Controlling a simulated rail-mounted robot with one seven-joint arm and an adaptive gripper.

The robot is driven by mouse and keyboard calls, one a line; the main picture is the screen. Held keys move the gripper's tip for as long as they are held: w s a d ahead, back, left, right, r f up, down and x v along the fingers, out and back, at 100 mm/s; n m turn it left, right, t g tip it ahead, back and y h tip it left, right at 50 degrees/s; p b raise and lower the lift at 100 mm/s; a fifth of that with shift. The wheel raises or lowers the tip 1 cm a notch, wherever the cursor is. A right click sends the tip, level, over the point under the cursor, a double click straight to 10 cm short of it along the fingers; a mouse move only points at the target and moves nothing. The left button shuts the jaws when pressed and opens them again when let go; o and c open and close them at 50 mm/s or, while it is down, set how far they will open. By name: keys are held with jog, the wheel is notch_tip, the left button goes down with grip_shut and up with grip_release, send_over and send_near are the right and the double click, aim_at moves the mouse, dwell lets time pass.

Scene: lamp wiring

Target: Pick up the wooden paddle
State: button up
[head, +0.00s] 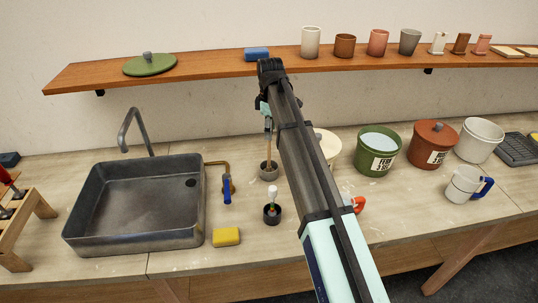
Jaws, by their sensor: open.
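A thin wooden handle (268,142), which appears to be the wooden paddle, stands upright in a small grey pot (268,171) on the counter. Its lower end is hidden inside the pot. My gripper (266,110) is at the top of this handle, below the end of my arm and in front of the wall. It is open. The fingers are small and partly hidden by my arm, so I cannot tell whether they touch the handle or only stand around it.
A green bucket (370,160) and brown bucket (425,155) stand right. A wooden shelf (200,71) runs behind.

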grip_shut()
jog(key=shift+r, duration=0.1)
